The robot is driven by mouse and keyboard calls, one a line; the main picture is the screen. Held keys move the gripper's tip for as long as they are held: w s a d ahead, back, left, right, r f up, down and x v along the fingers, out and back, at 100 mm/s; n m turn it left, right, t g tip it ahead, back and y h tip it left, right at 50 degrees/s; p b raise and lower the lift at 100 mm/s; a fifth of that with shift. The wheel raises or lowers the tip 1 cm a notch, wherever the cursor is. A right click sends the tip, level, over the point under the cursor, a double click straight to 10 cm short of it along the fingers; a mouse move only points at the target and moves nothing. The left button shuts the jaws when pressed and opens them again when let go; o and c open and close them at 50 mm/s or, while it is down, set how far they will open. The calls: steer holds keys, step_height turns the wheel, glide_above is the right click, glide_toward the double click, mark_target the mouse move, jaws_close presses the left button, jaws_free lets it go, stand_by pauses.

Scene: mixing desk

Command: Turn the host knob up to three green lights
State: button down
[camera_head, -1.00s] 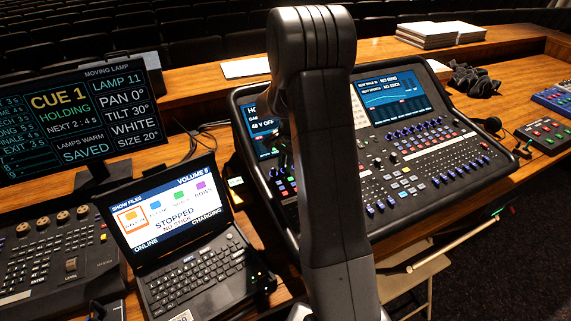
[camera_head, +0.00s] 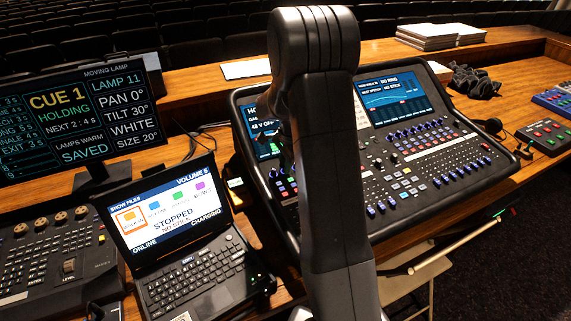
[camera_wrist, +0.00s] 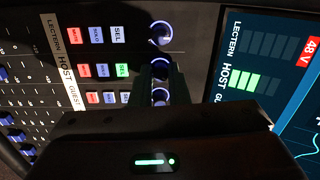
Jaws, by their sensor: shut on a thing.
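The host knob (camera_wrist: 160,66) is a blue-rimmed knob in the middle of a row of three in the wrist view, level with the HOST label and a green-lit SEL button (camera_wrist: 122,70). My gripper (camera_wrist: 161,78) is shut on it, with dark fingers at its sides. Much of the knob is hidden in shadow and by the fingers.
The lectern knob (camera_wrist: 160,33) and guest knob (camera_wrist: 160,96) stand close on either side. The mixing console (camera_head: 440,150) fills the desk's middle. A laptop (camera_head: 200,270) and a cue screen (camera_head: 80,115) stand left. Papers (camera_head: 440,35) lie at the back.

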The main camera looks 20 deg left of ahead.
steer(key=c, duration=1.4)
jaws_free()
steer(key=shift+r, duration=0.1)
steer(key=r, duration=0.4)
steer(key=d+r+b, duration=0.1)
steer(key=r, duration=0.4)
steer(key=d+r, duration=0.1)
steer(key=r, duration=0.3)
steer(key=shift+s+r+b, duration=0.25)
steer(key=shift+b, duration=0.05)
steer(key=shift+f, duration=0.1)
steer(key=f, duration=0.4)
steer(key=a+f+p, duration=0.1)
steer(key=f, duration=0.4)
steer(key=a+f, duration=0.1)
steer(key=f, duration=0.3)
steer(key=shift+w+f+p, duration=0.25)
steer(key=shift+f+p, duration=0.05)
